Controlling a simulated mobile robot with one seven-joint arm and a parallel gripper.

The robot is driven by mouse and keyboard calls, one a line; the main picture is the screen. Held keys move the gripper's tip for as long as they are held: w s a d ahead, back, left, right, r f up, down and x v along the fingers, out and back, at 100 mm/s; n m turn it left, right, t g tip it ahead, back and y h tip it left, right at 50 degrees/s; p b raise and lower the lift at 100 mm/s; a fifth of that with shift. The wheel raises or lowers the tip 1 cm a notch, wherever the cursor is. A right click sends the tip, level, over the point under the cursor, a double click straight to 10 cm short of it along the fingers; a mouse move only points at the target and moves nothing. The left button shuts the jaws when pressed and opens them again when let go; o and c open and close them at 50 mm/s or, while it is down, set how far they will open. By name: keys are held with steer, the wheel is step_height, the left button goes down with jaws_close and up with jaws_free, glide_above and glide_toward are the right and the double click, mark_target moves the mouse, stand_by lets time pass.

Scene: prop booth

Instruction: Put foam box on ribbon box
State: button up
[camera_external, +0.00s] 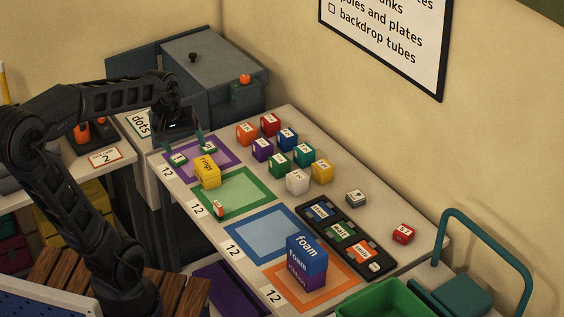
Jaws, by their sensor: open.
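The blue foam box (307,252) sits on top of the purple ribbon box (305,279), and the two stand upright as a stack on the orange-framed mat (337,293) at the near end of the table. The label on the lower box is small and partly legible. My gripper (185,143) is open at the far left end of the table, over the purple-framed mat (224,158). It is well apart from the stack, and nothing shows between its fingers.
A yellow box (208,173) stands close to my gripper, near small green pieces. Several coloured cubes (279,158) stand along the back. A black tray (341,236) lies beside the blue-framed mat (265,234), which is clear. A green bin (383,300) is at the near right.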

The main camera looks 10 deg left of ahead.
steer(key=s+a+r+m+t+y, duration=0.1)
steer(key=s+a+r+m+y, duration=0.1)
steer(key=s+a, duration=0.5)
steer(key=a, duration=0.3)
steer(key=shift+s+a+m+t, duration=0.3)
steer(key=shift+s+a+t, duration=0.05)
steer(key=shift+a+t, duration=0.05)
steer(key=shift+o, duration=0.4)
steer(key=shift+r, duration=0.1)
